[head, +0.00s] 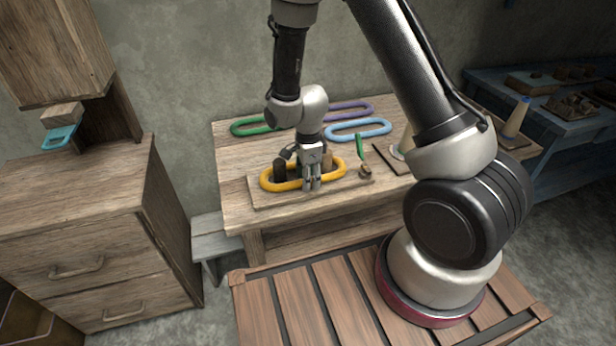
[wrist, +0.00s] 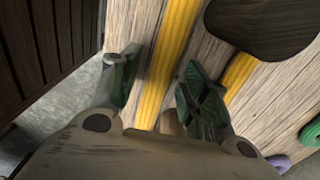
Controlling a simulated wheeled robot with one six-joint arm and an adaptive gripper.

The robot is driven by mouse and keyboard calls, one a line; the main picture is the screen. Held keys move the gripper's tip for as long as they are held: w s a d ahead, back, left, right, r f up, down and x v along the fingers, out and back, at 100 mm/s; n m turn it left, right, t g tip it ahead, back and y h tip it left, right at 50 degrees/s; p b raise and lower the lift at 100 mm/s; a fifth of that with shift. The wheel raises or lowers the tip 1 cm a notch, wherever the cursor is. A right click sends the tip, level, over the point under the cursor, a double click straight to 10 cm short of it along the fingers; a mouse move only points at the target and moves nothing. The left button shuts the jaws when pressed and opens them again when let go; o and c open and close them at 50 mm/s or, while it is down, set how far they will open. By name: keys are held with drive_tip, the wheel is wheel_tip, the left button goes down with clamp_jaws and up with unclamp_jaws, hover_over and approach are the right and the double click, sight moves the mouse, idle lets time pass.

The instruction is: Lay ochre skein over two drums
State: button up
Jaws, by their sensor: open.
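The ochre skein (head: 282,186) is a yellow oval loop lying low around two drums on a wooden board. The dark drum (head: 280,169) stands inside its left part, and the brown drum (head: 327,160) inside its right part. My gripper (head: 312,185) points down over the near side of the loop. In the wrist view, my open fingers (wrist: 160,68) stand on either side of one skein strand (wrist: 170,45), and a dark drum top (wrist: 262,22) is at upper right. Whether the skein touches the drums is hard to tell.
Green (head: 250,127), purple (head: 350,110) and light blue (head: 358,130) skeins lie at the back of the table (head: 232,150). A drawer cabinet (head: 85,230) is at left, with a low bench (head: 213,235) between.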

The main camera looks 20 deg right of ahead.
drive_tip(key=shift+r, duration=0.1)
wheel_tip(320, 180, up, 12)
idle(0.4)
